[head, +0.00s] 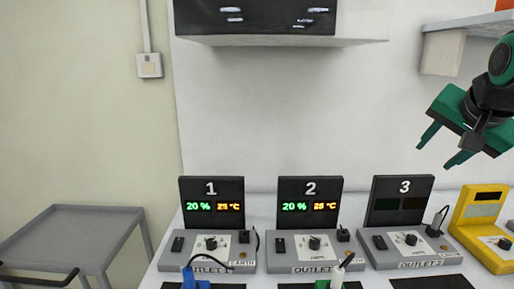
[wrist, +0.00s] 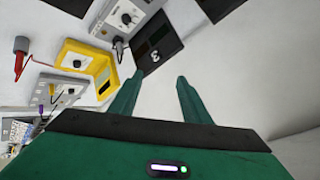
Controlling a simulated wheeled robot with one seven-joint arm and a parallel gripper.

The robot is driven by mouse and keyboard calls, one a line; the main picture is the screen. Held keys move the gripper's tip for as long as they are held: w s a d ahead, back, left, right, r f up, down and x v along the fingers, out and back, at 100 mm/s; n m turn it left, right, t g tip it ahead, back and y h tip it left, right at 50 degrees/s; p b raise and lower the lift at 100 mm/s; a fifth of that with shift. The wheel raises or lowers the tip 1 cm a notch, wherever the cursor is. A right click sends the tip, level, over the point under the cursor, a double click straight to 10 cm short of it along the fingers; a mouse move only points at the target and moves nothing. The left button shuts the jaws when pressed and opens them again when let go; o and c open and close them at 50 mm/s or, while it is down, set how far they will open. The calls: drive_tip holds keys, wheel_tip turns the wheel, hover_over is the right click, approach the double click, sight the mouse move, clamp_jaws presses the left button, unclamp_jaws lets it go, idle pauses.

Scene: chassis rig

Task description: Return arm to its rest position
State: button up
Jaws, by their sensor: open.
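My gripper (head: 444,148) is at the upper right of the head view, raised in the air above outlet unit 3 and the yellow meter. Its two green fingers are apart with nothing between them. In the wrist view my gripper (wrist: 158,92) also shows open and empty, with pale wall or bench surface behind the fingers. The rest of my arm runs out of the head view at the right edge.
Outlet units 1 (head: 209,244), 2 (head: 313,246) and 3 (head: 409,242) stand along the bench; displays 1 and 2 are lit, 3 is dark. A yellow meter (head: 487,225) stands at right. A shelf (head: 465,24) is near my arm. A grey cart (head: 82,228) stands left.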

drive_tip(key=s+d+f+n+g+y, duration=0.1)
drive_tip(key=s+f+g, duration=0.3)
drive_tip(key=s+f, duration=0.6)
drive_tip(key=s+d+f+n+g+y, duration=0.1)
drive_tip(key=s+f+n+g, duration=0.2)
drive_tip(key=s+f, duration=0.8)
wheel_tip(320, 180, down, 4)
drive_tip(key=shift+s+d+f+n+g+y, duration=0.15)
drive_tip(key=shift+d+n+g+y, duration=0.2)
drive_tip(key=shift+g, duration=0.55)
drive_tip(key=shift+w+f, duration=0.1)
drive_tip(key=shift+w, duration=0.55)
